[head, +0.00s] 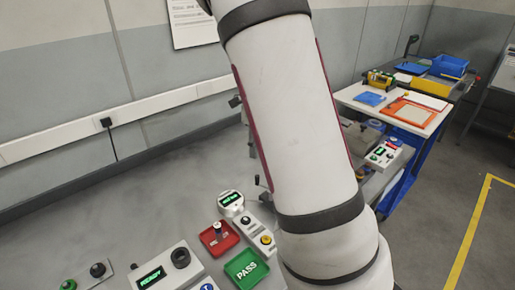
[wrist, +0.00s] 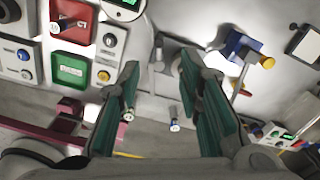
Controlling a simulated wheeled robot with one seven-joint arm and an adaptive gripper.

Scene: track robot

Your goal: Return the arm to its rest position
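My arm (head: 285,110) fills the middle of the head view, a large white link running from the top to the lower right. My gripper is outside the head view. In the wrist view my gripper (wrist: 158,62) is open, with its two green-padded fingers well apart. Nothing is held between the pads. The bench and floor lie beyond the fingers, and I cannot tell how far away they are.
A red tray (head: 215,243) holding a small part, a green PASS tray (head: 240,276) and a READY box (head: 172,268) sit on the bench below. A blue cart (head: 398,185) with bins stands right. A yellow line (head: 470,230) marks open floor. A blue fixture (wrist: 238,44) shows in the wrist view.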

